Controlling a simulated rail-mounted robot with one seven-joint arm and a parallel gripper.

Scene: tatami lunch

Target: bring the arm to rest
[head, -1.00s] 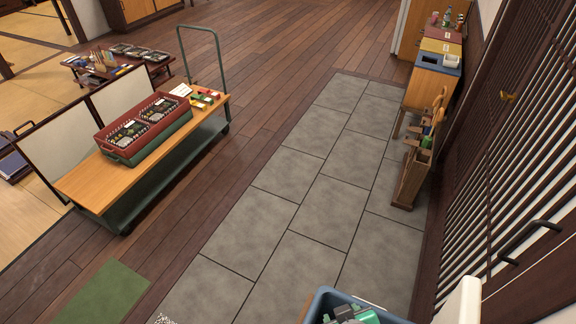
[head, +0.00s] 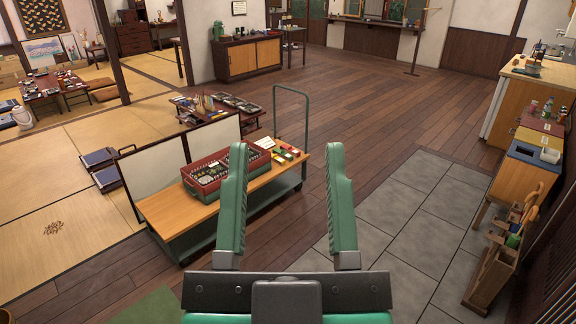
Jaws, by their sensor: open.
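My gripper (head: 287,160) shows large at the bottom middle of the head view. Its two green fingers point up and away from me and stand well apart. Nothing is between them; only the floor and part of the trolley show through the gap. The gripper's dark base plate lies across the bottom of the view, and the rest of my arm is out of view.
A wooden-topped trolley (head: 165,209) with a red crate (head: 203,193) stands beyond the fingers to the left. A low table (head: 186,112) is behind it. Wooden cabinets (head: 520,183) and a narrow rack (head: 487,281) line the right. The grey tiles (head: 432,215) are clear.

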